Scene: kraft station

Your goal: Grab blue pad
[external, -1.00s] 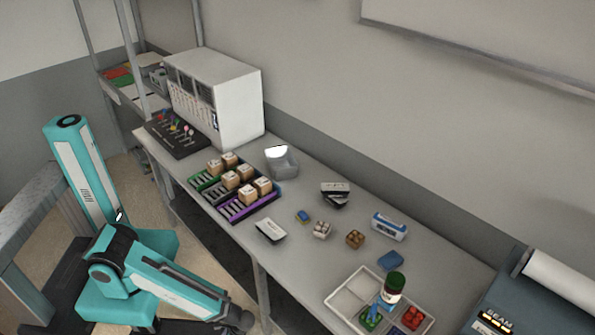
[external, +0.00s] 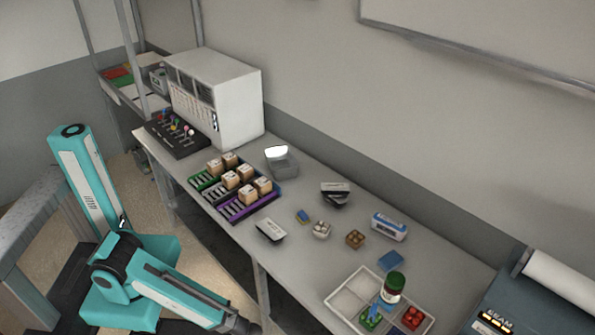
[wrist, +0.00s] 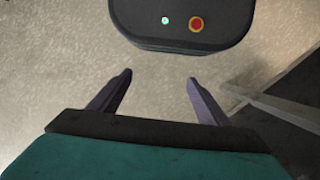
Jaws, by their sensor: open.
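A flat blue pad (external: 390,261) lies on the grey table, behind the sectioned white tray and in front of a blue-and-white box. A smaller blue block with a yellow edge (external: 303,216) lies further left on the table. My gripper (wrist: 160,77) is open and empty in the wrist view, with its two dark fingers apart over the floor. In the external view my arm's end is low, at the bottom edge of the picture in front of the table, well away from the blue pad. The blue pad is not in the wrist view.
The white tray (external: 345,299) holds red and green pieces, with a green-capped jar (external: 394,288) beside the pad. A brown cube-like piece (external: 355,239), a blue-and-white box (external: 388,227) and a dark machine (external: 500,310) are nearby. The table's front edge lies between arm and pad.

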